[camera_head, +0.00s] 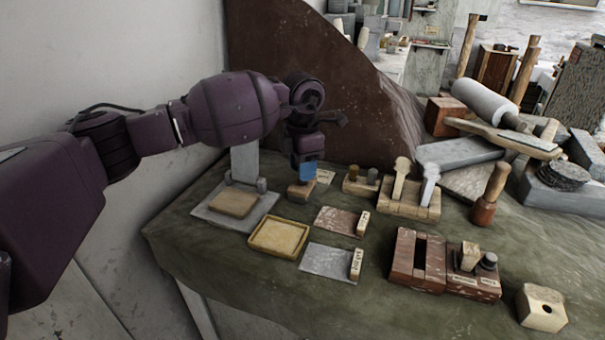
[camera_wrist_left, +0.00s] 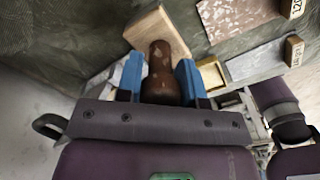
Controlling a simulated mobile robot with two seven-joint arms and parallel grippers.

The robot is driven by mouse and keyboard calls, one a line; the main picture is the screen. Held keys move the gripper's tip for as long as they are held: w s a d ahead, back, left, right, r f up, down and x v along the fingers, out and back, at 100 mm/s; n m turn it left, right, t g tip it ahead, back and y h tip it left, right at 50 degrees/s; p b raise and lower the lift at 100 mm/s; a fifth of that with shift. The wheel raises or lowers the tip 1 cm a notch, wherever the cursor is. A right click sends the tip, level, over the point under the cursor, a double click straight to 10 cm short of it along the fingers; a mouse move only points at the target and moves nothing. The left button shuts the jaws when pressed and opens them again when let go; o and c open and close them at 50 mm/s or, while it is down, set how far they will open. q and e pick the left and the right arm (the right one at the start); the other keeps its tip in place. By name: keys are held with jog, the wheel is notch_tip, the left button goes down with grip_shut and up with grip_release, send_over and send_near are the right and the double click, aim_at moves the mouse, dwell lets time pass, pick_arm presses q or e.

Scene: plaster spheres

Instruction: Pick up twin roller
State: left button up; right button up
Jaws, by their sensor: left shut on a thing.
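My left gripper (camera_head: 307,171) reaches down at the back of the bench. Its blue fingers are shut on a brown rounded handle (camera_wrist_left: 160,70) in the left wrist view. I cannot tell from the frames whether this handled piece is the twin roller. The fingers hide most of the handle in the head view. My right gripper is not in view.
A grey stand with a tan plate (camera_head: 234,203) is left of the block. A shallow yellow tray (camera_head: 279,237) lies in front. Right of the gripper are a block with short cylinders (camera_head: 360,183) and a wooden rack (camera_head: 407,205).

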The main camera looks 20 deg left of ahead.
pick_arm(q)
notch_tip(320, 180, up, 18)
jog(key=p, duration=0.1)
jog(key=shift+r+p, duration=0.25)
jog(key=shift+p, duration=0.05)
jog(key=o, duration=0.3)
jog(key=shift+c, duration=0.8)
